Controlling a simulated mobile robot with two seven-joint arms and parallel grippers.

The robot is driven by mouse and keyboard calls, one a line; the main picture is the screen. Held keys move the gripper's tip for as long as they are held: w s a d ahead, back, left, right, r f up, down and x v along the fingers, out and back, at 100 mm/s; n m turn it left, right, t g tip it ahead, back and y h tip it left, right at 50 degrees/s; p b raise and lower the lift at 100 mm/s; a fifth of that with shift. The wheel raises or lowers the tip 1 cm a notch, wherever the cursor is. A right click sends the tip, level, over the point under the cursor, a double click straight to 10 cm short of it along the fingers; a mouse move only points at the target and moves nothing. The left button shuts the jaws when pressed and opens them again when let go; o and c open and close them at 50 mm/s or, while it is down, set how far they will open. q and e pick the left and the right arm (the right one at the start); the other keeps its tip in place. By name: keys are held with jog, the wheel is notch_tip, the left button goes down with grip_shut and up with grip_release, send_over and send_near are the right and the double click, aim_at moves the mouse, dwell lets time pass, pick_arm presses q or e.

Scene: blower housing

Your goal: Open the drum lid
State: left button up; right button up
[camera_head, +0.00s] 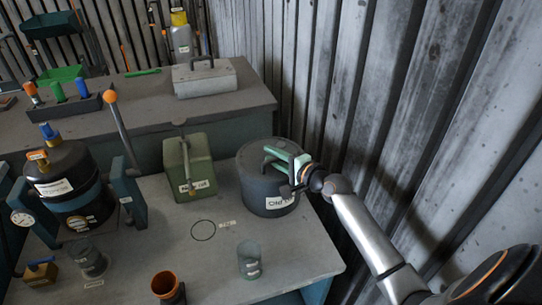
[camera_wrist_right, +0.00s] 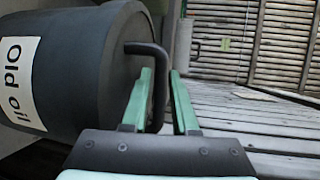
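The drum (camera_head: 262,180) is a dark grey cylinder standing at the right end of the bench, with a white "Old oil" label. In the right wrist view the drum (camera_wrist_right: 85,75) fills the left side, lying sideways in the picture. A dark bent lid handle (camera_wrist_right: 147,49) sticks out from its top. My right gripper (camera_head: 280,158) is over the drum top, with its green fingers apart. In the right wrist view the handle runs between the fingers (camera_wrist_right: 162,95), nearer the left one, with a gap at the right one. The lid looks seated on the drum. My left gripper is out of view.
A green can (camera_head: 189,165) stands left of the drum. A clear cup (camera_head: 249,260) and an orange-rimmed cup (camera_head: 166,284) stand near the front edge. A black tank (camera_head: 70,185) is at the left. A corrugated wall (camera_head: 400,90) rises close behind and right.

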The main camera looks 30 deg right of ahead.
jog(key=shift+w+a+f, duration=0.1)
jog(key=shift+w, duration=0.3)
grip_shut()
dwell(1.3)
